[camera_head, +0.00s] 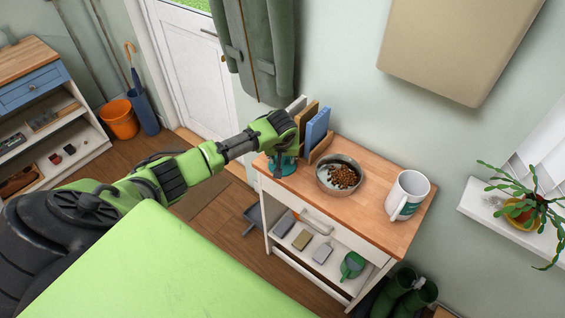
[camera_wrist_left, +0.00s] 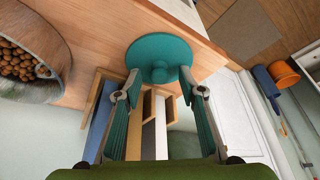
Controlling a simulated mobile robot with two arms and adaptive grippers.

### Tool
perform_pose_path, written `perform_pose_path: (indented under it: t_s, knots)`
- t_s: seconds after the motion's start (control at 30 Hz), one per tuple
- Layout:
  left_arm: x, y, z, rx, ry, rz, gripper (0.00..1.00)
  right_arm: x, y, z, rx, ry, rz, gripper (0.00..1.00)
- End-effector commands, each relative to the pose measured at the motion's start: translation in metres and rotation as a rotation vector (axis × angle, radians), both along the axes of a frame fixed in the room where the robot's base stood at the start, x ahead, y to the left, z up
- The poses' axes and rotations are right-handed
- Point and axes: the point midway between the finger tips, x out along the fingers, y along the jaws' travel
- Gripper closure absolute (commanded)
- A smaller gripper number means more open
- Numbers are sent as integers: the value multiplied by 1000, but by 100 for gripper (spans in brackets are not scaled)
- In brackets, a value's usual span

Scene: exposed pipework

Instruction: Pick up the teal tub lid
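The teal tub lid (camera_wrist_left: 160,52) is a round disc with a small knob in its middle. It is at the left end of the wooden cabinet top; in the head view part of it (camera_head: 287,169) shows below my gripper, which hides the rest. My left gripper (camera_wrist_left: 161,82) is open, with its two fingers spread on either side of the lid's near part in the left wrist view. Nothing is between the fingers that they grip. I cannot tell whether the fingertips touch the lid. My right gripper is not in view.
A wooden rack with upright books (camera_head: 317,128) stands close beside my left gripper. A bowl of brown pieces (camera_head: 341,175) and a white mug (camera_head: 408,193) are farther right on the cabinet top (camera_head: 368,216). The wall is behind.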

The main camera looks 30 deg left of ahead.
Motion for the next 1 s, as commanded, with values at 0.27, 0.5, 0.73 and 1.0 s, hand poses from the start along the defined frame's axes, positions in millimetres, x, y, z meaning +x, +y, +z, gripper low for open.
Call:
perform_pose_path:
  t_s: [0.27, 0.5, 0.73, 1.0]
  knots:
    - [1, 0, -2, -1, 0, 0, 71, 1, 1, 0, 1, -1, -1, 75]
    - [1, 0, -1, 0, 0, 0, 98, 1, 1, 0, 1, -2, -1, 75]
    - [1, 0, 0, 1, -1, 0, 98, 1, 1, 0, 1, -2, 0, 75]
    - [2, 0, 21, 0, -4, 0, 98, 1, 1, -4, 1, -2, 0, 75]
